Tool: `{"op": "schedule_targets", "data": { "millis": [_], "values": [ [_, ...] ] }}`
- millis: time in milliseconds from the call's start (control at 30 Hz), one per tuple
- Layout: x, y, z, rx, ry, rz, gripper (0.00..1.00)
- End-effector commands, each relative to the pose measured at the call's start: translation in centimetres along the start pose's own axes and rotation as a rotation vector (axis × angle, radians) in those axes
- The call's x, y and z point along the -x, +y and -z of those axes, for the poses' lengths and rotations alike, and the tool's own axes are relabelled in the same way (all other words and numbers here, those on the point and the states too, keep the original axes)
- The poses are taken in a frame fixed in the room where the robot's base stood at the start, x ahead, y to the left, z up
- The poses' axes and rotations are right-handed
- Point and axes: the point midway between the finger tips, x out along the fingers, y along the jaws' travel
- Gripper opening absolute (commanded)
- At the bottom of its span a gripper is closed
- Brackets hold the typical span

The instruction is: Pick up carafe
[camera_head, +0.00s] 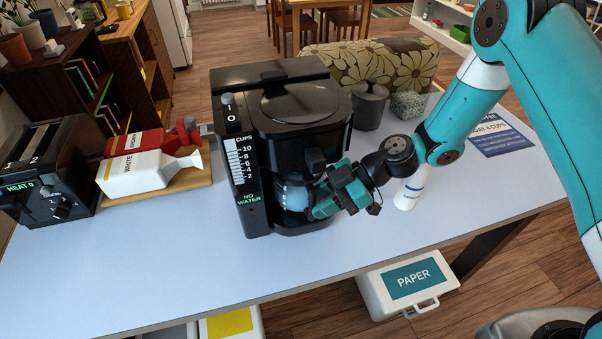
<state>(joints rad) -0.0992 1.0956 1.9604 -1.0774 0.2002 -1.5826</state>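The carafe (290,194) sits in the lower bay of the black coffee maker (272,88) on the pale table. Only part of its bluish glass body shows. The machine's front and my gripper hide the rest. My gripper (318,198) is at the right side of the carafe, with its teal fingers pointing left toward the glass. Its fingers overlap the carafe's edge in this view. I cannot tell whether they touch it or are closed on its handle.
A white bottle (410,188) stands just right of my gripper. A dark lidded canister (369,106) and a glass jar (407,105) stand behind it. The table's front is clear.

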Motion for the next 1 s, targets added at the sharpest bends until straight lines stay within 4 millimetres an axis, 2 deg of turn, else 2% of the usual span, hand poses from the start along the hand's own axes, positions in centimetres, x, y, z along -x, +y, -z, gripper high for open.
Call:
{"op": "schedule_targets", "data": {
  "millis": [133, 367, 400, 533, 1000],
  "values": [
    [-1.6, 0.0, 0.2, -0.001, 0.000, 0.002, 0.31],
    [-1.9, 0.1, 0.0, 0.000, 0.000, -0.001, 0.31],
    [-1.9, 0.1, -0.1, 0.000, 0.000, -0.001, 0.28],
    [-1.9, 0.1, 0.0, 0.000, 0.000, -0.001, 0.00],
    [-1.8, 0.1, 0.0, -0.001, 0.000, -0.002, 0.00]
  ]
}}
